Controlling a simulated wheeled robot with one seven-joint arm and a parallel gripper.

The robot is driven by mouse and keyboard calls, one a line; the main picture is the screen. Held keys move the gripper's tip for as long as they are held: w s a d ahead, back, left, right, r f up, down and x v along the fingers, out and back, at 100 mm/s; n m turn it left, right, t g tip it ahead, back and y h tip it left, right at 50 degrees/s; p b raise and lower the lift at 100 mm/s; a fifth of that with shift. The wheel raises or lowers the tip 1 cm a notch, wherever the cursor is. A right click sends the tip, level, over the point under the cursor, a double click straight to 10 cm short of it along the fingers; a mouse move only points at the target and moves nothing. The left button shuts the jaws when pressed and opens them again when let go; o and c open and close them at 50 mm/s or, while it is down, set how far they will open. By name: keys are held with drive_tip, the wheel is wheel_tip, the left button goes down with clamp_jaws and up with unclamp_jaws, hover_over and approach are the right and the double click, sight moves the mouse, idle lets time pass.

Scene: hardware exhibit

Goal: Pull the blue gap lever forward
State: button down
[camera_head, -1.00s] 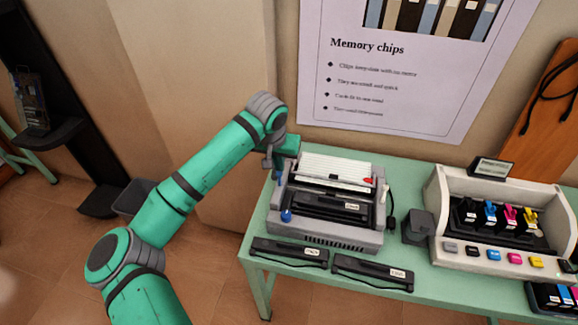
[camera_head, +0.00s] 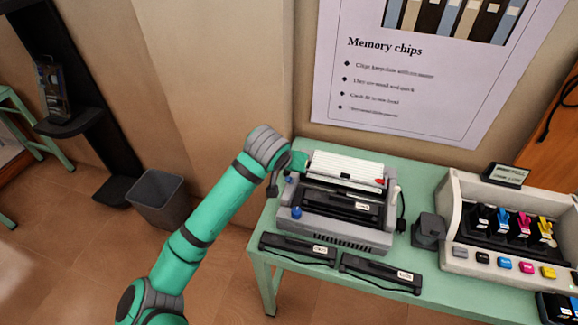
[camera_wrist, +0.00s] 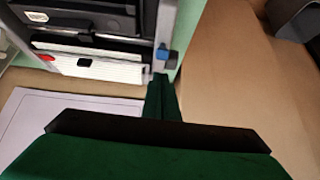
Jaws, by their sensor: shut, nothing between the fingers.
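The printer (camera_head: 345,238) is a grey machine with a white paper sheet on top, standing on the green table. A blue lever piece (camera_head: 288,180) shows small at its left side, towards the back; it also shows in the wrist view (camera_wrist: 163,53). A round blue knob (camera_head: 296,212) sits at the printer's front left corner. My gripper (camera_head: 299,161) is at the back left corner of the printer, beside the paper. In the wrist view, its dark green fingers (camera_wrist: 160,82) are shut and empty, with tips close to the blue piece. I cannot tell whether they touch.
Two black cartridges (camera_head: 298,249) (camera_head: 380,274) lie in front of the printer. A small dark box (camera_head: 428,230) and an ink cartridge unit (camera_head: 510,238) stand to its right. The wall with a poster (camera_head: 405,85) is close behind. A bin (camera_head: 160,200) stands on the floor at left.

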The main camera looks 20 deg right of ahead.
drive_tip(key=shift+r, duration=0.35)
drive_tip(key=shift+w, duration=0.15)
drive_tip(key=shift+w+d+r, duration=0.2)
drive_tip(key=shift+d+r, duration=0.05)
drive_tip(key=v, duration=0.9)
drive_tip(key=shift+r, duration=0.4)
drive_tip(key=shift+w, duration=0.2)
